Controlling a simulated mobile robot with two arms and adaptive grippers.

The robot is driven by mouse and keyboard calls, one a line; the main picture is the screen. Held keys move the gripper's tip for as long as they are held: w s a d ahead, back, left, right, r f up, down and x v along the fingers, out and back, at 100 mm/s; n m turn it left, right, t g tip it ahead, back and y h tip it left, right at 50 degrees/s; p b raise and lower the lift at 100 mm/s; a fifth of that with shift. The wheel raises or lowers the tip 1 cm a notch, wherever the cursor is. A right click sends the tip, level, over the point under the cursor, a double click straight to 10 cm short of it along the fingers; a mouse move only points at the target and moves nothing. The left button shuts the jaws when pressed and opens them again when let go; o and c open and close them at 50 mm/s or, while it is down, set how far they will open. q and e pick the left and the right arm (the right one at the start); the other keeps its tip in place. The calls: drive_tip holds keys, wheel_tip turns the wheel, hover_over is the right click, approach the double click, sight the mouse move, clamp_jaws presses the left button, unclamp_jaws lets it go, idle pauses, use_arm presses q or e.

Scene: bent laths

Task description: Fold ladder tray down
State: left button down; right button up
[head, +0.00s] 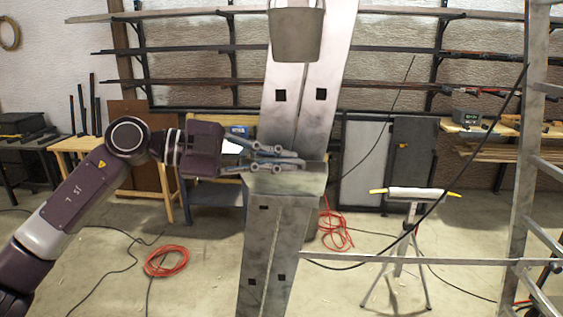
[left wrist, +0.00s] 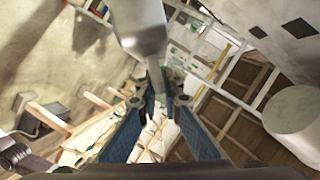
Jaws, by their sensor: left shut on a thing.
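The ladder tray (head: 287,183) is a grey metal piece jutting from the front of the tall metal ladder (head: 283,110) in the middle of the head view. My left gripper (head: 298,160) comes in from the left and is shut at the tray's upper edge. In the left wrist view, the fingers (left wrist: 160,104) close around a thin grey part, with a wider grey piece beyond it. Which part of the tray this is, I cannot tell. My right gripper is not in view.
A grey bucket (head: 297,35) hangs above the tray. A metal frame with rungs (head: 525,150) stands at the right. A tripod stand (head: 412,200) is behind, and a red hose (head: 166,261) lies on the floor. Wall racks (head: 190,48) hold long stock.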

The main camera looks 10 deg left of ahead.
use_arm(q)
drive_tip(key=s+f+m+t+h+b, duration=0.1)
drive_tip(key=s+f+m+b, duration=0.3)
drive_tip(key=s+f+b, duration=0.2)
drive_tip(key=shift+f+b, duration=1.35)
drive_tip(key=shift+b, duration=0.3)
drive_tip(key=c, duration=2.1)
unclamp_jaws()
